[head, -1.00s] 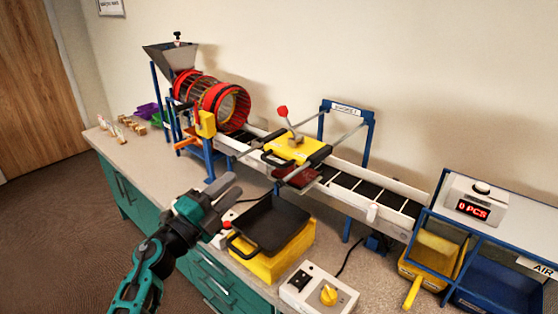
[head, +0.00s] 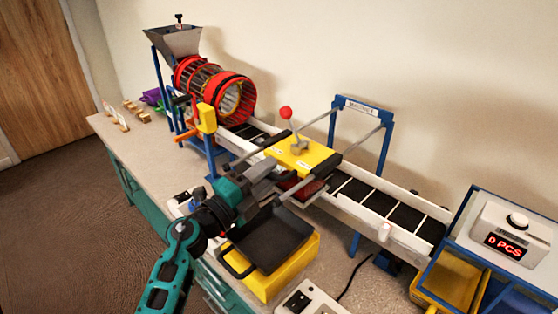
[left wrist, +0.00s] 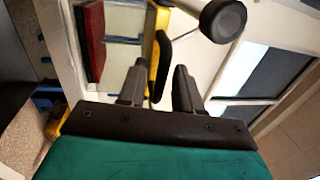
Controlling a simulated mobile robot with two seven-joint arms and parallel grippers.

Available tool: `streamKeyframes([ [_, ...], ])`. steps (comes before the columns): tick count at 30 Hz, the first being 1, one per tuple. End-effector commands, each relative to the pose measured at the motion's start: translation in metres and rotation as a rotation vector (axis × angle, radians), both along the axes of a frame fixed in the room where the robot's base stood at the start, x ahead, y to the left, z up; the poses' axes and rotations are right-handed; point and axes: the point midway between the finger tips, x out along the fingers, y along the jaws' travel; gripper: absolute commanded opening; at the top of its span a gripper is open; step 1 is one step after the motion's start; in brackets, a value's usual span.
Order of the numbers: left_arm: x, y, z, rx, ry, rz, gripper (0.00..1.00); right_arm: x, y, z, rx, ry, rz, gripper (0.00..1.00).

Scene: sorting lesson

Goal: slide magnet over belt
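The magnet is a yellow block (head: 303,156) with a red-knobbed lever (head: 286,114). It sits on two rails across the dark slatted belt (head: 378,204). A dark red plate shows below its near side. My left gripper (head: 273,176) is at the magnet's near left side. The magnet's black handle (left wrist: 163,52) and yellow edge (left wrist: 160,22) lie just beyond the fingertips. I cannot tell whether they touch. My right gripper is not in view.
A black pan (head: 266,243) on a yellow box (head: 283,277) stands just below my left gripper. A red drum (head: 215,92) with a hopper (head: 175,41) is at the belt's left. A counter reading 0 PCS (head: 511,241) and a yellow bin (head: 450,280) are at the right.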

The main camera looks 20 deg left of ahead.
Motion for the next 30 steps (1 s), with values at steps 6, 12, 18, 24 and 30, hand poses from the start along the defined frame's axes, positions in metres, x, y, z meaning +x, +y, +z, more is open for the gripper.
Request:
streamKeyframes([
  [6,-0.0012,-0.0031,0.0018,-0.001,0.000,0.002,0.34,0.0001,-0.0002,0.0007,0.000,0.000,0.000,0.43],
  [12,-0.0012,-0.0033,0.0019,0.000,0.000,0.002,0.34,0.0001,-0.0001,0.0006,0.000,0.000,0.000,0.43],
  [18,-0.0012,-0.0032,0.0019,0.000,0.000,0.002,0.20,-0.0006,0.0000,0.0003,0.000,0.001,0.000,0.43],
  [24,-0.0011,-0.0031,0.0018,0.000,0.000,0.002,0.01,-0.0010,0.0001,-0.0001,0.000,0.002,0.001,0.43],
  [30,-0.0011,-0.0030,0.0019,0.000,0.000,0.002,0.00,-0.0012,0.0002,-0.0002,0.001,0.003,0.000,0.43],
])
